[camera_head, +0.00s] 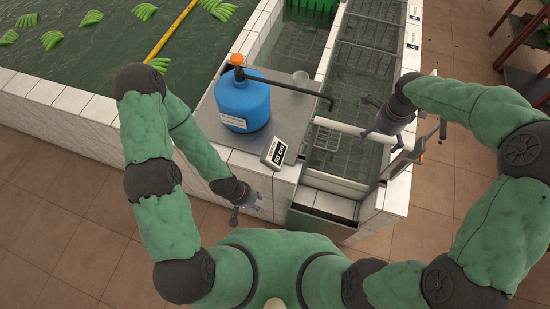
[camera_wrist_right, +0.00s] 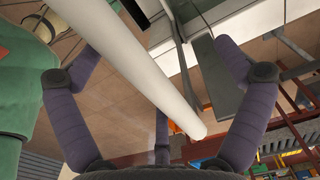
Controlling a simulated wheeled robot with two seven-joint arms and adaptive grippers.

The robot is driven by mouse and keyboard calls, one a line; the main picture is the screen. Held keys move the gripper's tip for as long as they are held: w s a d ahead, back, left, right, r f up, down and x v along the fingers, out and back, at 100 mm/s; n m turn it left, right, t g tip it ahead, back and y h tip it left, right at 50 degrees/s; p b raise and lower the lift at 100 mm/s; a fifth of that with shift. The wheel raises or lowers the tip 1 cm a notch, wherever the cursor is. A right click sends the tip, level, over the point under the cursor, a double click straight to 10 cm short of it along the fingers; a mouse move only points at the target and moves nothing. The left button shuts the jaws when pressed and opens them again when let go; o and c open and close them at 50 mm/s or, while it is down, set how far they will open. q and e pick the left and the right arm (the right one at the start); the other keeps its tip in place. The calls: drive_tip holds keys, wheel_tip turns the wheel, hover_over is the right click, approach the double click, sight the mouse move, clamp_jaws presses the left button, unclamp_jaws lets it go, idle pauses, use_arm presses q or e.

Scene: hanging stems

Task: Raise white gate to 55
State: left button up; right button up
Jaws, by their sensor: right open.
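A white bar (camera_head: 340,127) spans the narrow water channel, and I take it for the top of the white gate. My right gripper (camera_head: 380,120) is at the bar's right end, with its fingers spread. In the right wrist view the white bar (camera_wrist_right: 150,75) runs diagonally between the open fingers of my right gripper (camera_wrist_right: 158,58), with gaps on both sides. The gate below the bar is hard to make out. A small display (camera_head: 274,152) on the near ledge appears to read 50 cm. My left gripper (camera_head: 246,215) hangs empty in front of the tiled wall, fingers apart.
A dark pipe reaches toward the channel. Tiled walls (camera_head: 60,97) border the large pool with green bunches (camera_head: 52,40). Open floor lies right.

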drive_tip(key=shift+s+a, duration=0.1)
drive_tip(key=shift+s, duration=0.1)
drive_tip(key=shift+r+p, duration=2.9)
drive_tip(key=shift+r, duration=2.55)
drive_tip(key=shift+s+f, duration=0.1)
